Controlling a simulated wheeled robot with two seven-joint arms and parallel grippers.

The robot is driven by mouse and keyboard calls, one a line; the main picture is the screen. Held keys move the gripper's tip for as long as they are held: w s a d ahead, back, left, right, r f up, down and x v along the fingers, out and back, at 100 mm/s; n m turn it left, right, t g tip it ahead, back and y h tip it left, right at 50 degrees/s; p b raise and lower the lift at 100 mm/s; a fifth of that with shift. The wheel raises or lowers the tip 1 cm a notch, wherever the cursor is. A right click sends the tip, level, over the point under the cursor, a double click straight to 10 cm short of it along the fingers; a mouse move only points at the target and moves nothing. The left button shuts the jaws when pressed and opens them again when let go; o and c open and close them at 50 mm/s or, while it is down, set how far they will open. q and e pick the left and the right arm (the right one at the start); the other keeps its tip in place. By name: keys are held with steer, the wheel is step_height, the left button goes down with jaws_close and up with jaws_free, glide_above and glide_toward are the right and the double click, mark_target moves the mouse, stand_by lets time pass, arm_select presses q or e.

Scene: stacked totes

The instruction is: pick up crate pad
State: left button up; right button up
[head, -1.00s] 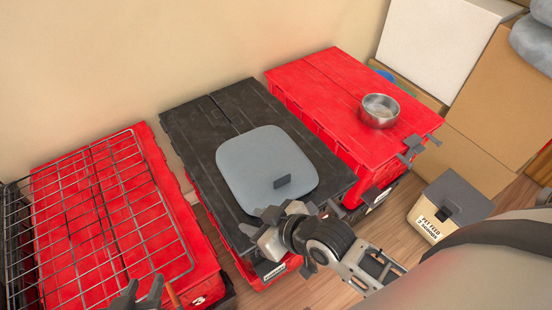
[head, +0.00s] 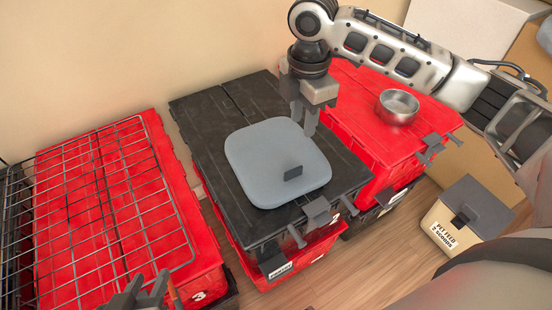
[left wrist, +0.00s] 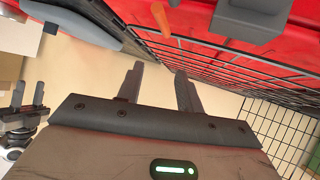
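The crate pad (head: 270,155) is a grey-blue, rounded square pad lying flat on the black tote lid (head: 212,135) in the head view. A small dark upright tab (head: 293,173) stands on it near its front right. My right gripper (head: 304,126) points down above the pad's far right edge, with its fingers apart and empty; it seems clear of the pad. It also shows at the left of the left wrist view (left wrist: 28,92). My left gripper (head: 150,284) is low at the front left, near the wire rack. Its fingers are apart and empty in the left wrist view (left wrist: 158,72).
A wire rack (head: 120,190) lies over the red tote (head: 206,257) at left. A metal bowl (head: 398,105) sits on the red tote at right. A pet feed bin (head: 452,230) stands on the floor. Boxes stand at the back right.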

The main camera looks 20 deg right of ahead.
steer(key=b, duration=0.2)
glide_above(293, 170)
steer(key=d, duration=0.1)
step_height(293, 170, down, 10)
steer(key=shift+a+f+b, duration=0.25)
steer(key=shift+f, duration=1.15)
steer(key=shift+a+f+b, duration=0.2)
steer(key=shift+f, duration=1.2)
jaws_close()
steer(key=shift+r, duration=0.1)
